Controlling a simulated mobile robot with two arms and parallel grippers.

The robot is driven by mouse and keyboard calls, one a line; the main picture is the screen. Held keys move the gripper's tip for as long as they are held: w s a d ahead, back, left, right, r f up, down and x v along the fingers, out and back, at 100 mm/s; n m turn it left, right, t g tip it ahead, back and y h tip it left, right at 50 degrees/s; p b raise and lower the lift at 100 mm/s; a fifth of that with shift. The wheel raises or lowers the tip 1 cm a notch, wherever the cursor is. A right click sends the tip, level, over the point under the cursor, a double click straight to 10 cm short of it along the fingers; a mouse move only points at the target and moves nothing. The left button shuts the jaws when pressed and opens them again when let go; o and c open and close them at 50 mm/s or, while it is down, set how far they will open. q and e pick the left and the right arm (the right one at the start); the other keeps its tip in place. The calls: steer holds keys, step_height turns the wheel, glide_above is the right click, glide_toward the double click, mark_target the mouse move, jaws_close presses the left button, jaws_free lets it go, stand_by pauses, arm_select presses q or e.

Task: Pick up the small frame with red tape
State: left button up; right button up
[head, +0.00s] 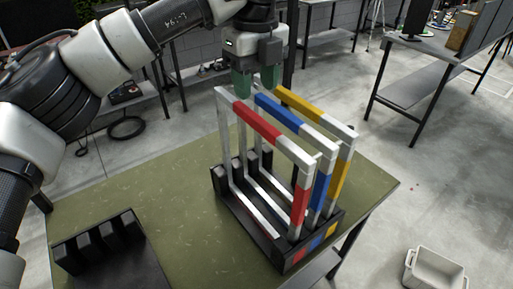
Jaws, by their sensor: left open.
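The small frame with red tape (258,124) stands upright in a black slotted rack (262,232) on the green table. It is the nearest of three white frames there. The blue-taped frame (280,114) stands behind it and the yellow-taped frame (301,105) behind that. My left gripper (256,84) points down with its green fingers apart, close over the far left top corners of the frames. It holds nothing that I can see. I cannot tell whether a finger touches a frame. My right gripper is not in view.
A second black slotted rack (105,245), empty, sits at the table's front left. The green table (150,195) is clear between the racks. A white bin (434,270) stands on the floor at the right. Grey workbenches (430,65) stand behind.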

mark_target(256, 117)
arm_select(q)
steer(key=shift+w, duration=0.25)
steer(key=s+f, duration=0.1)
steer(key=f, duration=0.1)
steer(key=s+f+p, duration=0.1)
steer(key=shift+s+f, duration=0.15)
steer(key=shift+f, duration=0.6)
steer(key=f+p, duration=0.1)
steer(key=f, duration=0.1)
steer(key=w+f+p, duration=0.1)
steer(key=f, duration=0.1)
steer(key=shift+w+f+p, duration=0.15)
steer(key=shift+p, duration=0.25)
steer(key=shift+f, duration=0.55)
steer(key=c, duration=0.4)
jaws_close()
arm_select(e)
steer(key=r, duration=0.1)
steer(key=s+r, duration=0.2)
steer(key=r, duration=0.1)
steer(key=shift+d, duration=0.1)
